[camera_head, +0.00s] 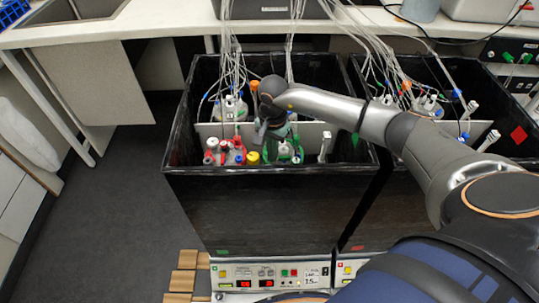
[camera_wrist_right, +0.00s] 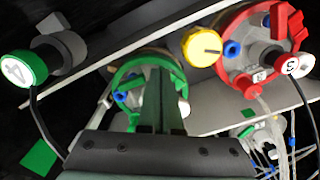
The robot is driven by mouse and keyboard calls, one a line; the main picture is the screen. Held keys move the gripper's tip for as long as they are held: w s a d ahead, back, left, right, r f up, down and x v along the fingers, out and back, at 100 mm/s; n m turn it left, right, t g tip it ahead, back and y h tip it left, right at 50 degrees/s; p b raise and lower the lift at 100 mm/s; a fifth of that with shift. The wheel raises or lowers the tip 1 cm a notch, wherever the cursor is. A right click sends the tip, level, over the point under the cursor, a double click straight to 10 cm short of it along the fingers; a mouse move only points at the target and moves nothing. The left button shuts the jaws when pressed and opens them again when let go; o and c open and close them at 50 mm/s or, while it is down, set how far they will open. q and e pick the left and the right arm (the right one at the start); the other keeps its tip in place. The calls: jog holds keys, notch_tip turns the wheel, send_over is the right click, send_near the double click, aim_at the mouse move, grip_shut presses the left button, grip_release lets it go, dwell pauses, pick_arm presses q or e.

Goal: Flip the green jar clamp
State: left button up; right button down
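The green jar clamp (camera_wrist_right: 124,74) is a green ring around a jar top in the right wrist view. In the head view the green-marked jar (camera_head: 285,152) stands in the left black box, partly hidden by my right gripper. My right gripper (camera_head: 270,138) reaches down into this box from above. In the right wrist view its two narrow fingers (camera_wrist_right: 160,98) lie close together in front of the green ring and cover part of it. I cannot tell whether they touch the clamp. No object shows between them. My left gripper is not in view.
A red-clamped jar (camera_wrist_right: 262,60) and a yellow knob (camera_wrist_right: 202,46) are close beside the green one. A green-capped port (camera_wrist_right: 24,70) marked 4 is at left. Tubes (camera_head: 232,70) hang into the box. The black box wall (camera_head: 270,170) stands in front.

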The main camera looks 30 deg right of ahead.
jog(key=shift+f, duration=0.25)
jog(key=shift+r, duration=0.15)
jog(key=shift+r+p, duration=2.1)
jog(key=shift+r, duration=1.3)
